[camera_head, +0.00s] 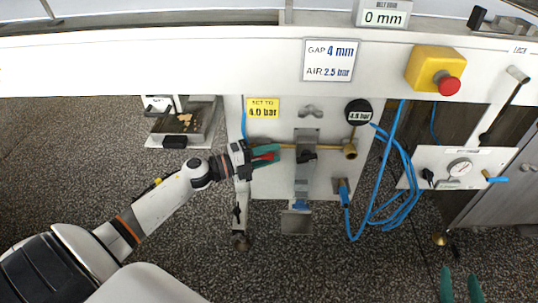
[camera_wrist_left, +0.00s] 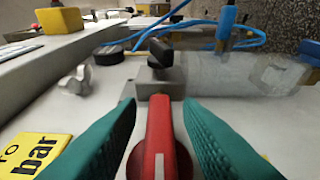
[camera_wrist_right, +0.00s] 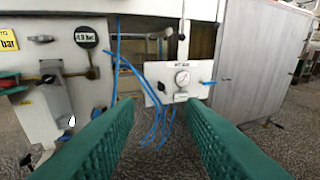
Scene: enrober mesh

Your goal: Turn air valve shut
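The red valve handle (camera_head: 268,154) is on the white panel, beside a brass pipe. In the left wrist view the red handle (camera_wrist_left: 158,140), with a white stripe, stands between the green fingers of my left gripper (camera_wrist_left: 160,108). Those fingers are apart, with a visible gap on at least the left side near the tips; contact lower down is unclear. In the head view my left gripper (camera_head: 262,158) reaches the handle from the left. My right gripper (camera_wrist_right: 160,105) is open and empty, away from the panel; its fingertips show at the head view's lower right (camera_head: 460,285).
A yellow sign (camera_head: 263,108) and a round black bar readout (camera_head: 358,112) are on the panel. Blue hoses (camera_head: 400,180) hang right of it. A red emergency button (camera_head: 448,85) sits above. A gauge plate (camera_head: 460,168) stands at the right. The lower floor is clear.

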